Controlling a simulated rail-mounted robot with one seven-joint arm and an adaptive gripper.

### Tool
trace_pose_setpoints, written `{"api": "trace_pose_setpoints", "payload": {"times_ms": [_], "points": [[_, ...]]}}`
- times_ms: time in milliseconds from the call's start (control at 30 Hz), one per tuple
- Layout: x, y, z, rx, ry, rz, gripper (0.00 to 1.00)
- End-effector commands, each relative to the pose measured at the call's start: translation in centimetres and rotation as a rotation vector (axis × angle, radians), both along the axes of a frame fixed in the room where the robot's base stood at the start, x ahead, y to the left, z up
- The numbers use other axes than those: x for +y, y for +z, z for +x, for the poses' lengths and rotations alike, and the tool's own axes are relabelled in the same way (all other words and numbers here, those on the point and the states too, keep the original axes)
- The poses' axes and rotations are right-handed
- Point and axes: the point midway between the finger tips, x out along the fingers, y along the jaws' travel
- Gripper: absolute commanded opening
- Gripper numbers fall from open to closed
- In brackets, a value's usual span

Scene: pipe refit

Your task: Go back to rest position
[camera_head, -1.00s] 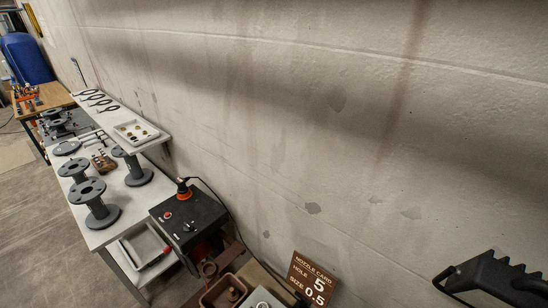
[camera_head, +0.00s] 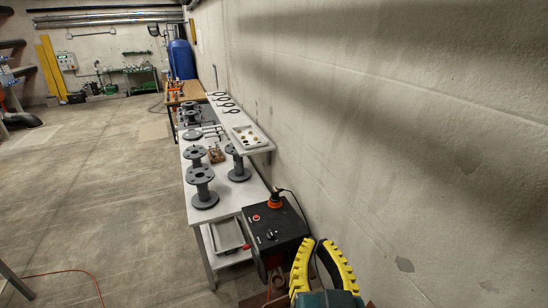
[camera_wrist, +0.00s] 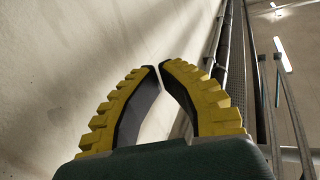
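My gripper (camera_head: 317,241) is at the bottom right of the head view, in front of the wall and beside the black control box. It has two toothed yellow fingers with dark inner pads on a dark green body. In the wrist view my gripper (camera_wrist: 158,66) has its fingertips drawn close together, with only a thin gap between them. The space between the finger pads is empty, and I see no thing held. The rest of my arm is out of view.
The black control box (camera_head: 272,226) stands left of my gripper. The white bench (camera_head: 226,210) holds grey flanged spools. A shelf tray (camera_head: 249,138) is on the wall side. The wall (camera_head: 440,150) runs close along the right. Open floor (camera_head: 95,190) lies left.

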Motion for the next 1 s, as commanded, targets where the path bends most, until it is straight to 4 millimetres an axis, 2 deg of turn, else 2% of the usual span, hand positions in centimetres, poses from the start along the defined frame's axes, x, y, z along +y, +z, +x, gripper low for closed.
{"api": "trace_pose_setpoints", "payload": {"times_ms": [33,100,200,267,1000], "points": [[0.2,3.4,-1.7,-0.098,0.003,-0.018,0.0],[0.2,6.9,-4.0,-0.214,-0.002,-0.048,0.0],[0.1,9.9,-6.6,-0.326,-0.013,-0.087,0.0],[0.1,10.9,-7.3,-0.363,-0.02,-0.109,0.0],[0.1,11.0,-7.2,-0.372,-0.025,-0.136,0.0]]}}
